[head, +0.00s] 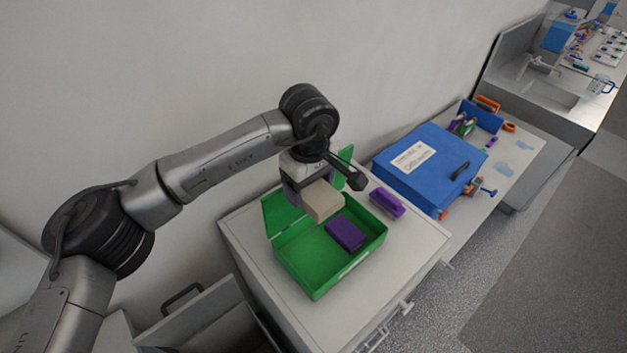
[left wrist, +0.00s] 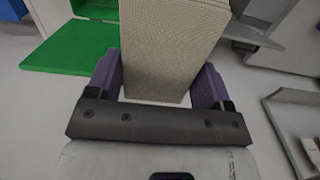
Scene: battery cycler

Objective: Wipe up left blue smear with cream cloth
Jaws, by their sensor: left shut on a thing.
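The cream cloth (head: 324,202), a folded block, is held in my left gripper (head: 308,193) above the green box. In the left wrist view the cloth (left wrist: 170,45) sits between the two purple fingers of the left gripper (left wrist: 158,85). Two pale blue smears lie on the white counter beyond the blue case: the left blue smear (head: 503,168) and another smear (head: 523,145) farther up and right. The cloth is well away from both. My right gripper is not in view.
The open green box (head: 317,290) with a purple block (head: 345,233) inside stands on the white cabinet. A purple-handled item (head: 387,203) lies beside it. The large blue case (head: 425,168) stands between the box and the smears, with orange-and-blue tools (head: 483,188) near its right edge.

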